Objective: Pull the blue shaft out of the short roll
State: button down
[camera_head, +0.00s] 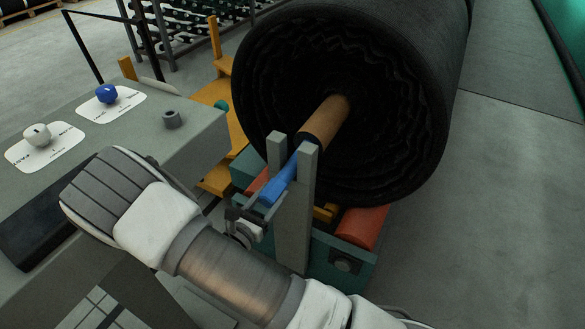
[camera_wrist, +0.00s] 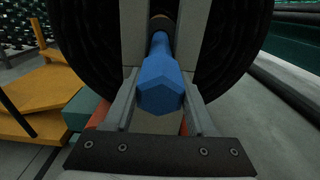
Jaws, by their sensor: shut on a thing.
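The blue shaft (camera_head: 283,180) sticks out toward me from the brown core (camera_head: 326,118) of the large black roll (camera_head: 420,90). It lies between two grey upright posts (camera_head: 308,165). My gripper (camera_head: 248,215) is at the shaft's near end, and the contact is partly hidden in the head view. In the wrist view, the shaft (camera_wrist: 160,85) points straight at the camera with its faceted end between my two fingers. My gripper is shut on the shaft. The shaft's far part is hidden inside the core.
Orange rollers (camera_head: 362,227) in a green frame (camera_head: 328,258) lie under the roll. A grey console (camera_head: 180,135) with a blue knob (camera_head: 106,93) and a white knob (camera_head: 38,135) stands at left. Yellow steps (camera_head: 213,105) stand behind it. The floor at right is clear.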

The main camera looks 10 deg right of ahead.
jog(key=shift+r, duration=0.15)
jog(key=shift+v, duration=0.8)
dwell(0.4)
jog(key=v, duration=2.6)
dwell(3.5)
jog(key=shift+s+a, duration=0.15)
jog(key=shift+a, duration=0.05)
